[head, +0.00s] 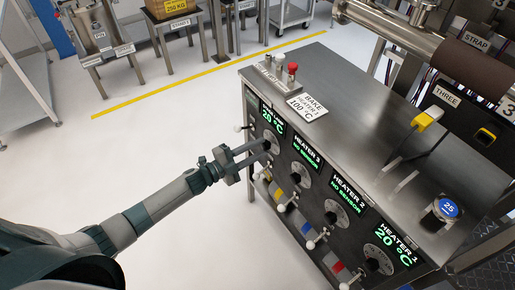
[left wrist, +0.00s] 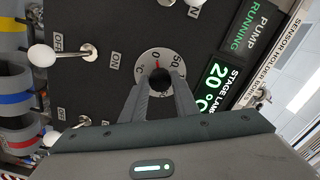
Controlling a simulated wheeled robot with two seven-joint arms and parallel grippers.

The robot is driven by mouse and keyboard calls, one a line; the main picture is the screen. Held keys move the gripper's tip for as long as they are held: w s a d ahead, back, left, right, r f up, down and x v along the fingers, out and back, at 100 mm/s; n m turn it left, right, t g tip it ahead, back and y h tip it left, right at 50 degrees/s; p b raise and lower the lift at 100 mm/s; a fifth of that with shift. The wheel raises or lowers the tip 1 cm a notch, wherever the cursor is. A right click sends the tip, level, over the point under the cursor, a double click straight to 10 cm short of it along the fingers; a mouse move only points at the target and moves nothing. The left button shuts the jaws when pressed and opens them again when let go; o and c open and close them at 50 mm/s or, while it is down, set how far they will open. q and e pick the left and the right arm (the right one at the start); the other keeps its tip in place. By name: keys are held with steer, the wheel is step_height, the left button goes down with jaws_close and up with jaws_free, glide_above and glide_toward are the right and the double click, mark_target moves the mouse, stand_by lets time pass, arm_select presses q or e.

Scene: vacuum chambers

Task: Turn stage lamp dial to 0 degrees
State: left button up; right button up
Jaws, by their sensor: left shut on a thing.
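The stage lamp dial (head: 271,142) is the leftmost dial on the front panel in the head view, below a display reading 20 °C. In the left wrist view the dial (left wrist: 162,62) has a pale scale ring with a black knob in its centre. A red mark shows near the 0, and a 50 is at its right. My left gripper (head: 266,151) reaches the panel from the left, and its fingers (left wrist: 160,88) are shut on the black knob. The fingers hide part of the knob and the lower scale. My right gripper is not in view.
Beside it are the heater 3 dial (head: 300,174), heater 2 dial (head: 336,212) and heater 1 dial (head: 378,259). White-knobbed switches (left wrist: 43,55) stick out from the panel. A bake sign (head: 300,104) and a red button (head: 292,68) are on the cabinet top.

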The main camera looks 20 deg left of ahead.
arm_select(q)
steer(key=o, duration=1.1)
steer(key=shift+c, duration=0.2)
steer(key=shift+v, duration=0.8)
steer(key=b+v, duration=0.2)
steer(key=v, duration=1.3)
steer(key=shift+s+a+b, duration=0.3)
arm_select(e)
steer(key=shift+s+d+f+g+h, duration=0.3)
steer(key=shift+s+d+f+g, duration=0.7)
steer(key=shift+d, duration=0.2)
arm_select(q)
steer(key=shift+f, duration=0.1)
